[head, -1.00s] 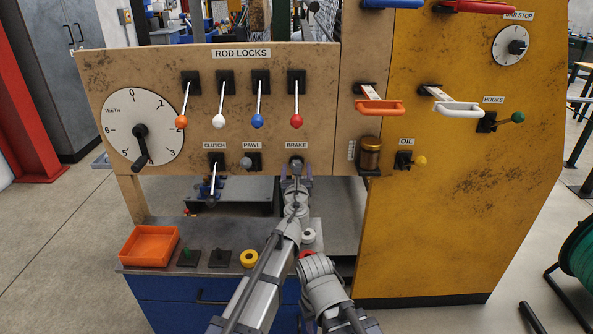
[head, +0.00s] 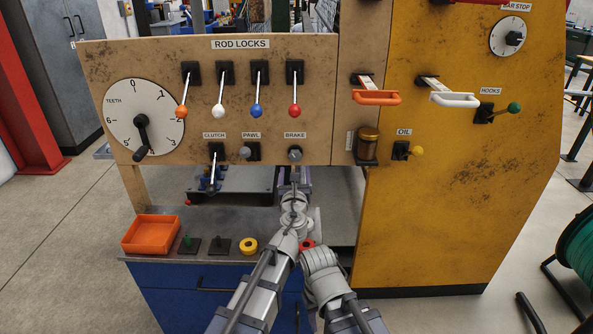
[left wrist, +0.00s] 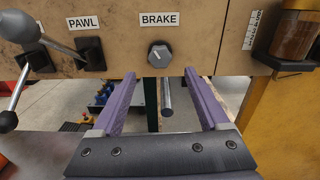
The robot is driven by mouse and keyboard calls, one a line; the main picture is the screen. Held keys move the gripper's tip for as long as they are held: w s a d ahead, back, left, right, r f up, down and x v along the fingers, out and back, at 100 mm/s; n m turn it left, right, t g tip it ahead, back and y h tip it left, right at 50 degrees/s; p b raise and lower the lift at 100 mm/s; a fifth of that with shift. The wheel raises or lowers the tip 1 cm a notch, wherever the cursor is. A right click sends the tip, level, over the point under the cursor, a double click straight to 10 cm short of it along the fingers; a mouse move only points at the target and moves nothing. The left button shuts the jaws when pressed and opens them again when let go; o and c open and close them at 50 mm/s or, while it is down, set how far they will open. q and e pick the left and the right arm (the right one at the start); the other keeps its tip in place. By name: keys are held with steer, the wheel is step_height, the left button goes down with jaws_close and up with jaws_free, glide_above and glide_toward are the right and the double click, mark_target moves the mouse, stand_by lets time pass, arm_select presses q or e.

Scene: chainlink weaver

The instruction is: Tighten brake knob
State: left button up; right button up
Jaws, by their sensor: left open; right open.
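The brake knob (head: 295,155) is a small grey knob on a dark plate under the BRAKE label on the tan panel. In the left wrist view, the knob (left wrist: 160,55) has a faceted face with a pale, slanted mark. My left gripper (head: 294,178) is just below and in front of it. Its purple fingers (left wrist: 165,102) are wide apart, with nothing held between them; the knob appears beyond and above the tips. My right arm comes up beside the left one, lower down; its fingers are mostly hidden in the head view.
The pawl lever (head: 246,152) is left of the knob, and the clutch lever (head: 214,165) is further left. An amber oil jar (head: 367,146) is on the right. A dark rod (left wrist: 167,97) shows between my left fingers.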

arm_select(q)
steer(key=s+a+f+n+g+y, duration=0.3)
steer(key=s+a+f+n+g, duration=0.3)
steer(key=a+n, duration=0.45)
steer(key=s+a+f+n+g+y, duration=0.35)
steer(key=a+f+n, duration=0.45)
steer(key=n, duration=0.4)
steer(key=s+d+f+n+g+h, duration=0.1)
steer(key=s+f+n+g+h, duration=0.25)
steer(key=s+n, duration=0.4)
steer(key=s+d+f+n+g+h, duration=0.25)
steer(key=s+f+n+g, duration=0.2)
steer(key=s, duration=0.55)
steer(key=s+d+r+m+p, duration=0.1)
steer(key=s+d+r+p, duration=0.1)
steer(key=r+p, duration=0.6)
steer(key=s+d+r+m+p, duration=0.1)
steer(key=d+r+p, duration=0.4)
steer(key=r+p, duration=0.3)
steer(key=s+d+r+m+p, duration=0.1)
steer(key=s+d+r+p, duration=0.1)
steer(key=r+p, duration=0.6)
steer(key=shift+s+d+r+g+y, duration=0.25)
steer(key=shift+s+d+g+y, duration=0.1)
steer(key=shift+d, duration=0.45)
